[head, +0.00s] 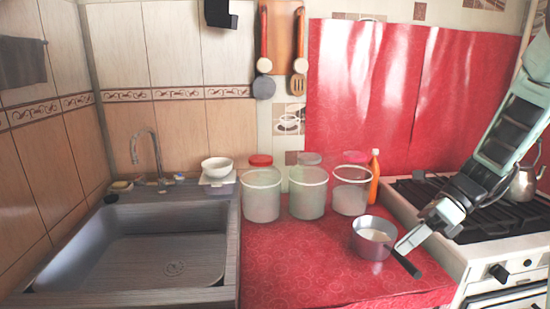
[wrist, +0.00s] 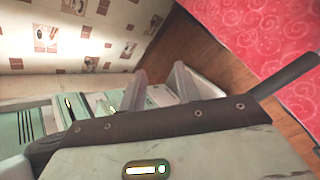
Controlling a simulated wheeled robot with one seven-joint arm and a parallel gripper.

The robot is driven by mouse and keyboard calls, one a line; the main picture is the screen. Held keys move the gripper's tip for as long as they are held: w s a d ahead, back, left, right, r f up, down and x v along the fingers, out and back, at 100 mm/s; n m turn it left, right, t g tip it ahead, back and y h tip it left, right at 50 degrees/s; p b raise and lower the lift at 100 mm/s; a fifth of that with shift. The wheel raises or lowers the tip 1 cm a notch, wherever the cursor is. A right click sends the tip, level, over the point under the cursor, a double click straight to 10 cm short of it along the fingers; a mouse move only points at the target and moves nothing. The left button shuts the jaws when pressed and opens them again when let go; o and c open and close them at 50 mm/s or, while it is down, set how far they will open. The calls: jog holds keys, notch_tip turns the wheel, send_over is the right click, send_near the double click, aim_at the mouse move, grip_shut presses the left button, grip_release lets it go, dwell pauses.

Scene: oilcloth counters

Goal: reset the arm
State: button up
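My gripper (head: 401,245) is at the right of the head view, low over the red counter, just right of a metal saucepan (head: 366,243). The saucepan stands upright with pale contents, and its dark handle (head: 406,264) points to the front right. The gripper is close to the handle; I cannot tell whether they touch. In the wrist view the two grey fingers of my gripper (wrist: 162,88) stand apart, with nothing seen between them. A dark bar (wrist: 285,76) at the right there looks like the handle. My arm reaches in from the upper right, over the stove.
A white stove (head: 500,250) with dark grates and a kettle (head: 524,187) stands right of the counter, close under my arm. Several pale tubs (head: 308,196) and an orange bottle (head: 374,178) stand at the back. A sink (head: 150,250) is at left. The counter's front is clear.

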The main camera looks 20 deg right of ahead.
jog(key=s+a+m+h, duration=0.4)
jog(key=s+a+m, duration=0.2)
jog(key=a+m, duration=0.8)
jog(key=s+a+m+g+h, duration=0.1)
jog(key=s+a+m+h, duration=0.4)
jog(key=a+m, duration=0.9)
jog(key=r+m, duration=0.1)
jog(key=m, duration=0.6)
jog(key=shift+s, duration=0.4)
jog(key=shift+d, duration=0.1)
